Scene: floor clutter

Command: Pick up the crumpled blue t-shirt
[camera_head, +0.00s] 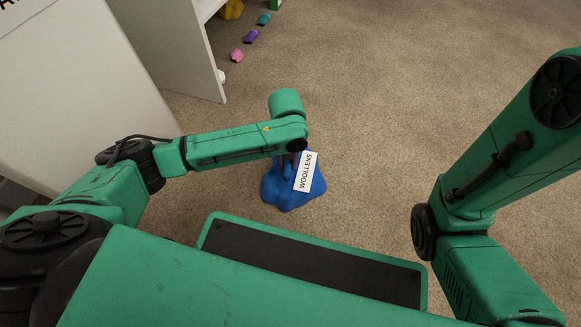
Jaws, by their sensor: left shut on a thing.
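The crumpled blue t-shirt (284,191) is a small heap on the carpet, just beyond my base. My left gripper (289,172) points down into the top of the heap and is shut on the t-shirt. My wrist and forearm partly hide the fingers and the back of the heap. My right arm shows at the right, but its gripper is out of view.
A white label reading "WOOLLENS" (306,171) shows against the t-shirt's right side. A white cabinet (180,45) stands at the upper left. Pink (236,56), purple (251,36) and teal (264,18) items lie beyond it. Carpet to the right is clear.

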